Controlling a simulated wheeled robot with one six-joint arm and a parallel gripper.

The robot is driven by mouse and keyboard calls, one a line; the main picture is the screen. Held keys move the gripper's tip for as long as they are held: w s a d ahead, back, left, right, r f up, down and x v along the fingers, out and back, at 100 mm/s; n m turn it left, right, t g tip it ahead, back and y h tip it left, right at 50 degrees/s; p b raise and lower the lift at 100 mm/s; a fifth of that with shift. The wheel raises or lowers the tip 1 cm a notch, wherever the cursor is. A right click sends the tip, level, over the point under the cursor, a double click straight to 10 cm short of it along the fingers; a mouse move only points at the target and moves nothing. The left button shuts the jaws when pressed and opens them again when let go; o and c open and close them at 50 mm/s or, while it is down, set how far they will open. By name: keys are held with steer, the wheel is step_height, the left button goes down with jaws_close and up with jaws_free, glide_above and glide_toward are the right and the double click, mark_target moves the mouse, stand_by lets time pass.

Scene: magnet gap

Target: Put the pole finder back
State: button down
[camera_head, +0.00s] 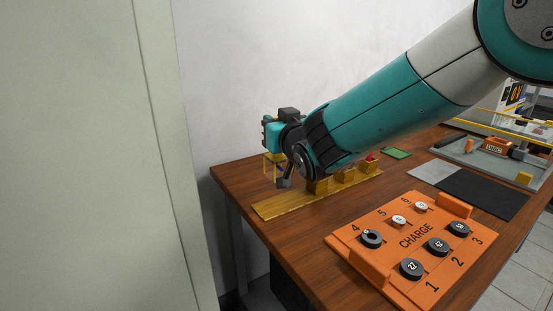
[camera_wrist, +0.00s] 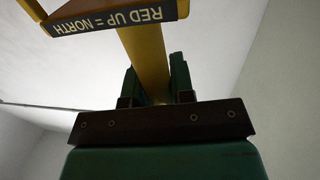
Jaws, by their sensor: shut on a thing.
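The pole finder shows in the wrist view as a yellow handle (camera_wrist: 143,55) leading to a yellow-edged frame with a dark label (camera_wrist: 115,19) reading "RED UP = NORTH". My gripper (camera_wrist: 158,85) is shut on the yellow handle, with one green finger on each side. In the head view, my gripper (camera_head: 274,146) is above the far left end of the table. A thin yellow frame (camera_head: 266,168), seemingly part of the pole finder, hangs there. My wrist partly hides it, and its red and other markings cannot be made out.
A yellow rail (camera_head: 280,207) with several brass-coloured blocks (camera_head: 318,187) lies below my wrist. An orange CHARGE board (camera_head: 400,275) with numbered rings is at the front. A dark mat (camera_head: 484,195), a green card (camera_head: 397,153) and a grey tray (camera_head: 465,152) lie behind. A pale panel stands left.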

step_height(320, 180, down, 7)
steer(key=shift+f+b, duration=0.2)
steer(key=shift+b, duration=0.1)
steer(key=shift+f, duration=0.15)
steer(key=c, duration=1)
jaws_free()
steer(key=shift+r, duration=0.3)
steer(key=shift+b+v, duration=2.25)
steer(key=shift+v, duration=3.85)
